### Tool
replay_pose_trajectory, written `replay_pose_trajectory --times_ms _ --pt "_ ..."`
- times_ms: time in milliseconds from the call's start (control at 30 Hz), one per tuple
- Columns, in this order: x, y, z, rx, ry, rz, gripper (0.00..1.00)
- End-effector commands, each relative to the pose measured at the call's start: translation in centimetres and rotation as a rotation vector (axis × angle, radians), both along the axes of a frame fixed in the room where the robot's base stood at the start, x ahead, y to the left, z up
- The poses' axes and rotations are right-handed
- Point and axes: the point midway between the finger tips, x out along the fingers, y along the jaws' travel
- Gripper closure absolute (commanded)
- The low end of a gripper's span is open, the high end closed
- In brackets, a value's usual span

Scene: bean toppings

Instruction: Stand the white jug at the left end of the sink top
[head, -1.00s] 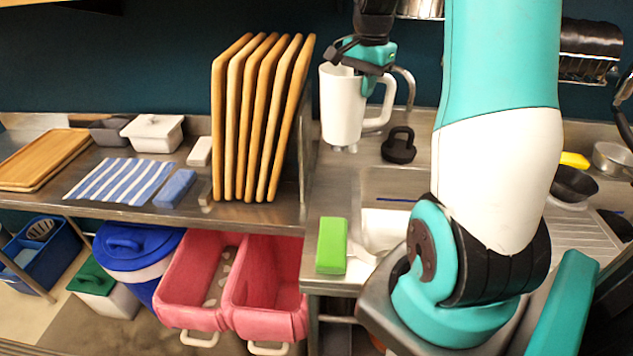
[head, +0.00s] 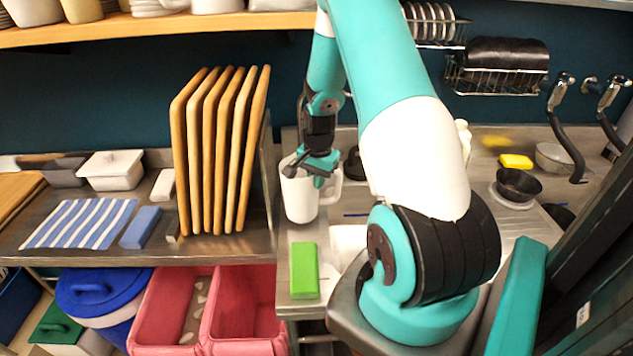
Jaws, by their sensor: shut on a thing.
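The white jug (head: 299,199) is upright at the left end of the steel sink top (head: 296,231), just behind the green block. Its handle points right. My gripper (head: 312,168) is at the jug's rim from above and is shut on it. The fingertips are partly hidden at the rim. The jug's base appears at the level of the sink top, but I cannot tell whether it touches.
A green block (head: 304,270) lies at the front left of the sink top. Upright wooden boards (head: 222,150) stand to the left, beyond a steel side panel. A black object (head: 354,163) sits behind the jug. Pink bins (head: 240,308) are below.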

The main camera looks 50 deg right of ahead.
Motion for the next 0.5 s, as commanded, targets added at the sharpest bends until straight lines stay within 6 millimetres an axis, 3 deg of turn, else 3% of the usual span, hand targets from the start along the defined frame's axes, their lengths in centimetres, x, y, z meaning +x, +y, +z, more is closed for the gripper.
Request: replay_pose_trajectory --times_ms 133,500 --pt "0.0 0.0 -1.6 0.001 0.001 0.000 1.00" --pt "0.0 0.0 -2.3 0.000 0.000 0.000 1.00"
